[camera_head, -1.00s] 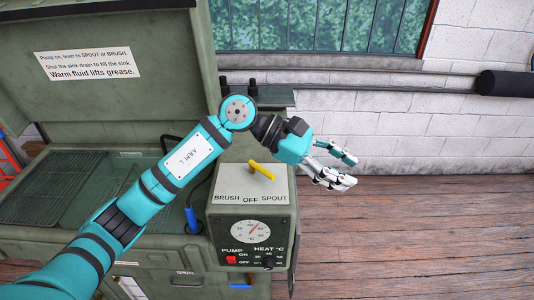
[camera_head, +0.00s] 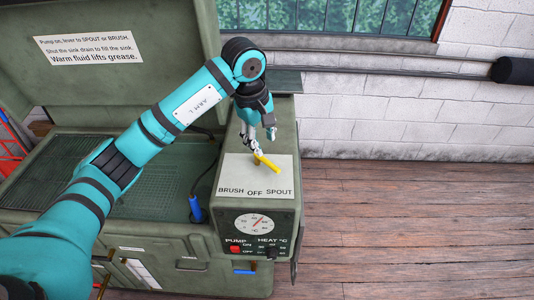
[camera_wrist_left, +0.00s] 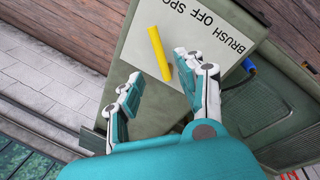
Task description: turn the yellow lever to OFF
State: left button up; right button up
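The yellow lever (camera_head: 267,163) sits on the pale plate (camera_head: 232,173) on top of the washer's control box, above the words BRUSH, OFF and SPOUT. Its free end slants to the lower right, toward SPOUT. My left gripper (camera_head: 263,145) points down at the back end of the lever. In the left wrist view the lever (camera_wrist_left: 160,53) lies in front of the open fingers (camera_wrist_left: 153,75), nearer the right-hand finger. I cannot tell whether a finger touches it. My right gripper is not in view.
The box front has a dial (camera_head: 254,223), a red PUMP switch (camera_head: 235,249) and a HEAT knob. A blue-handled brush (camera_head: 196,208) stands at the sink's right edge. The raised lid (camera_head: 110,80) is behind my left arm. Wooden floor to the right is clear.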

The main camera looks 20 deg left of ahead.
aim_at(268, 162)
pick_arm(q)
jog(key=f, duration=0.2)
jog(key=w+f+p, duration=0.1)
jog(key=f, duration=0.2)
jog(key=d+f+p, duration=0.1)
jog(key=f, duration=0.1)
jog(key=shift+w+f, duration=0.15)
jog(key=shift+f, duration=0.2)
jog(key=shift+c, duration=0.4)
grip_shut()
